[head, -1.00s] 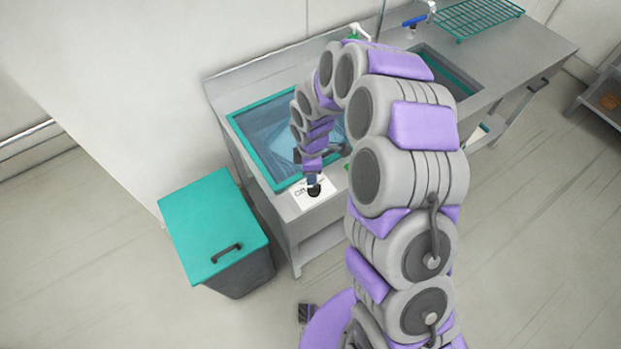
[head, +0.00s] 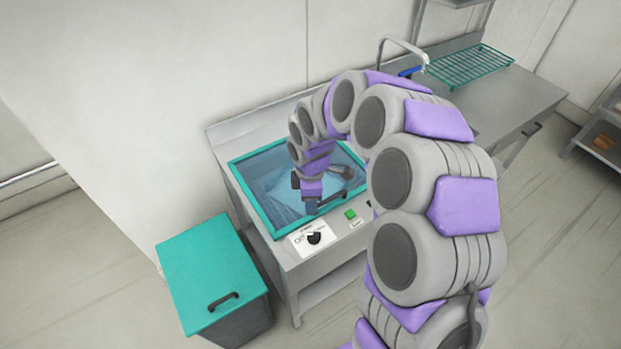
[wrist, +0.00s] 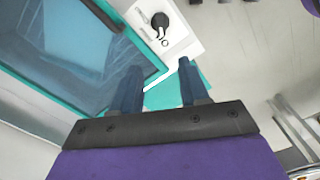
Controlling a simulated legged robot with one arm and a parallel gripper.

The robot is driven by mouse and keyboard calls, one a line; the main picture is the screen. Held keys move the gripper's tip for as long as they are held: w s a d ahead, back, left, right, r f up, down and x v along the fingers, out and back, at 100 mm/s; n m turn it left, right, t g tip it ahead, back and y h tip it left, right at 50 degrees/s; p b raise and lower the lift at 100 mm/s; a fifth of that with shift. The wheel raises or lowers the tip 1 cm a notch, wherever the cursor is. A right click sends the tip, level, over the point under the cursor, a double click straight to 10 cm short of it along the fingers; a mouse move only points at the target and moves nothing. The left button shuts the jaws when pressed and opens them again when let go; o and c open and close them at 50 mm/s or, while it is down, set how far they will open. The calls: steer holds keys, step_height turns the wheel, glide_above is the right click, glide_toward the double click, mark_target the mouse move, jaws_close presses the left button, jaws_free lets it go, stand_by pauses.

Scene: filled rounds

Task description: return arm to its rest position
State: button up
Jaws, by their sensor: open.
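My gripper (head: 312,207) is at the end of my curled grey and purple arm. In the head view it hangs over the front rim of the teal-framed basin (head: 245,187), just behind the black knob (head: 314,238). In the wrist view my gripper (wrist: 157,78) has its two dark blue fingers apart, with nothing between them. The knob (wrist: 160,20) also shows there, beyond the fingertips and apart from them. My arm hides part of the basin and of the counter.
A bin with a teal lid (head: 208,270) stands left of the counter. A green button (head: 350,214) is right of the knob. A tap (head: 405,45) and a green wire rack (head: 470,64) are at the back right. The floor in front is open.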

steer(key=s+d+r+m+b, duration=0.2)
steer(key=s+d+m, duration=0.3)
steer(key=s, duration=0.5)
steer(key=s+d+r+m+g+b, duration=0.1)
steer(key=s+d+m, duration=0.4)
steer(key=s, duration=0.6)
steer(key=s+d+r+m+b, duration=0.3)
steer(key=s+d+m+b, duration=0.2)
steer(key=s+m, duration=0.4)
steer(key=shift+s+d+r+g, duration=0.15)
steer(key=shift+s+g, duration=0.25)
steer(key=shift+s, duration=0.75)
